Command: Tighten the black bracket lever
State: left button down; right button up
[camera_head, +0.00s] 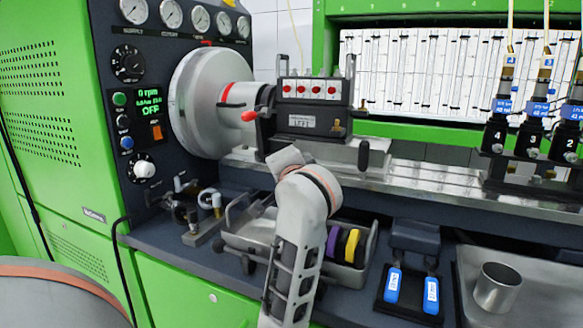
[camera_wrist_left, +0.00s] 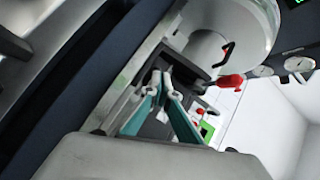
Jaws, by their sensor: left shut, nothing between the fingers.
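A black lever (camera_head: 363,155) hangs upright at the right end of the pump's mounting bracket in the head view. The pump (camera_head: 312,90), with several red caps, sits on this dark bracket (camera_head: 262,132). A red-tipped lever (camera_head: 250,116) sticks out at its left and also shows in the left wrist view (camera_wrist_left: 230,82). My left gripper (camera_wrist_left: 163,78) is shut and empty, its fingertips close to the bracket in the wrist view. In the head view its hand (camera_head: 286,160) is in front of the bracket, left of the black lever, and hides its own fingers. My right gripper is out of view.
A large flywheel (camera_head: 190,100) stands left of the pump. Below is a tray (camera_head: 240,240) with purple and yellow rings. Blue-tagged parts (camera_head: 393,284) and a metal cup (camera_head: 497,288) are at the front right. Hanging injectors (camera_head: 535,110) stand over the rail at right.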

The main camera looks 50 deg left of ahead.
pick_arm(q)
jog(key=shift+s+a+r, duration=0.1)
jog(key=shift+s+a, duration=0.05)
jog(key=shift+a, duration=0.45)
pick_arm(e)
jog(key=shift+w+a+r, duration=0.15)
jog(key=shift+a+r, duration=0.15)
pick_arm(q)
jog(key=shift+a, duration=0.2)
jog(key=shift+f, duration=0.2)
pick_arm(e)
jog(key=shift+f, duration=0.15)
pick_arm(q)
jog(key=shift+d, duration=0.1)
